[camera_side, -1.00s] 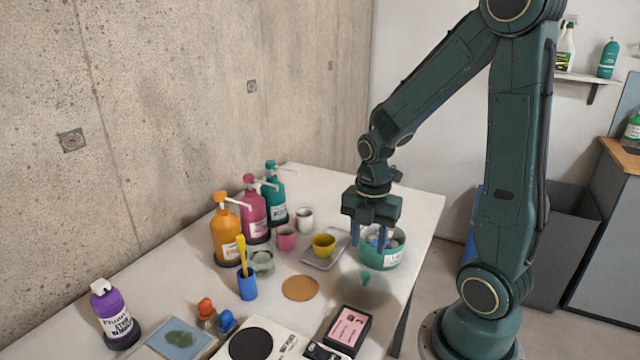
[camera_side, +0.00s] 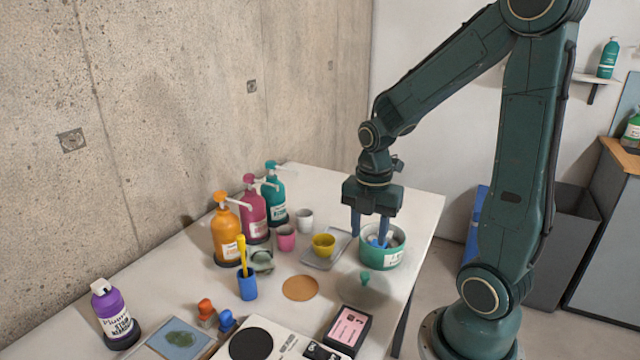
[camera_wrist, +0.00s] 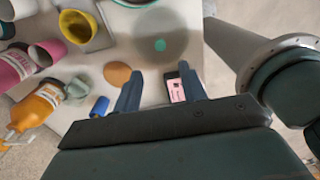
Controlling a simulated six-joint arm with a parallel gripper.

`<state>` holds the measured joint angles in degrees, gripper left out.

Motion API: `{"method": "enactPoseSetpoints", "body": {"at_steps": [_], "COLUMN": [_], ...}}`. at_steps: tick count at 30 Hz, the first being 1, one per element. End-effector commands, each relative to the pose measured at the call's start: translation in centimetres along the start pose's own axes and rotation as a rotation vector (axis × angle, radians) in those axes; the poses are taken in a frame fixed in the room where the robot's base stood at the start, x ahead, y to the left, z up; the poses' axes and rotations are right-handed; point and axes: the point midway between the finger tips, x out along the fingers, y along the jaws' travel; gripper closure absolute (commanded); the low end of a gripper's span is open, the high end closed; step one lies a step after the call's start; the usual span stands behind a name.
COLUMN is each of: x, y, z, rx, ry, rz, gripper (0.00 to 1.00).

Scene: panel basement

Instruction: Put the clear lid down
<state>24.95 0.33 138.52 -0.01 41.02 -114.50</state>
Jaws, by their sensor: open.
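The clear lid shows mainly as its teal knob (camera_side: 365,278) on the table, in front of the green tub; its see-through rim is hard to make out. In the wrist view the knob of the lid (camera_wrist: 160,45) sits in a darker round patch, beyond my fingertips. My gripper (camera_side: 370,235) is open and empty, apart from the lid, above and behind it beside the green tub (camera_side: 384,260). Its two blue fingers also show spread in the wrist view (camera_wrist: 160,82).
A yellow cup (camera_side: 323,244) on a grey tray (camera_side: 340,255), a brown disc (camera_side: 300,288) and a black box with a pink label (camera_side: 348,328) lie around the lid. Pump bottles (camera_side: 254,215) stand along the wall. The table's right edge is close to the tub.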

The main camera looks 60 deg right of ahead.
Motion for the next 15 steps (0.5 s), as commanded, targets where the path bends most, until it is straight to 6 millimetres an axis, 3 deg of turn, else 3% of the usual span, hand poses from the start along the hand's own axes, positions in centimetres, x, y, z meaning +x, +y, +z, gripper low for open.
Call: {"method": "enactPoseSetpoints", "body": {"at_steps": [8, 15], "x": [-1.7, -4.5], "y": [0.1, -0.1], "z": [-1.1, -3.2], "rx": [0.133, 0.393], "ry": [-0.015, -0.015], "rz": [0.045, 0.132], "gripper": [0.58, 0.58]}}
